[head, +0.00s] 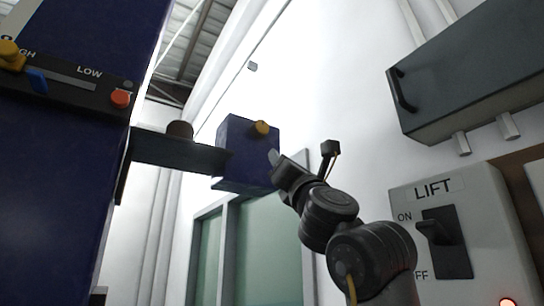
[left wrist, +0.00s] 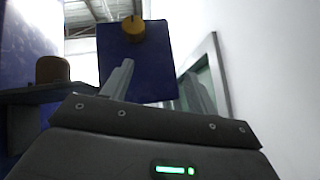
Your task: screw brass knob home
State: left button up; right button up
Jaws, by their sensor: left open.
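A brass-coloured knob (head: 261,128) sits on the upper part of a dark blue box (head: 236,150). The same knob (left wrist: 133,28) shows in the left wrist view, near the top of the blue box face (left wrist: 150,70). My left gripper (head: 274,158) reaches up from the lower right in the head view, its fingers near the box's right side and below the knob. In the left wrist view my left gripper (left wrist: 160,70) has its two fingers apart with nothing between them. Whether a finger touches the box cannot be told. My right gripper is not in view.
A dark shelf (head: 165,152) carrying a brown cylinder (head: 180,129) extends left of the box. A blue column (head: 60,190) holds a HIGH/LOW panel with a yellow knob (head: 10,52) and red button (head: 120,98). A LIFT switch box (head: 408,205) and grey cabinet (head: 470,85) are on the right.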

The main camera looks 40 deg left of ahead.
aim_at(262, 131)
pick_arm(q)
jog(key=s+r+n+g+y, duration=0.1)
jog(key=s+r+n+g, duration=0.1)
jog(key=s+r+n, duration=0.15)
jog(key=p+x, duration=0.2)
jog(key=x, duration=0.1)
jog(key=p+x, duration=0.3)
jog(key=x, duration=0.1)
jog(key=p+x, duration=0.2)
jog(key=x, duration=0.1)
jog(key=shift+s+a+r, duration=0.15)
jog(key=shift+a+r, duration=0.1)
jog(key=shift+a, duration=0.15)
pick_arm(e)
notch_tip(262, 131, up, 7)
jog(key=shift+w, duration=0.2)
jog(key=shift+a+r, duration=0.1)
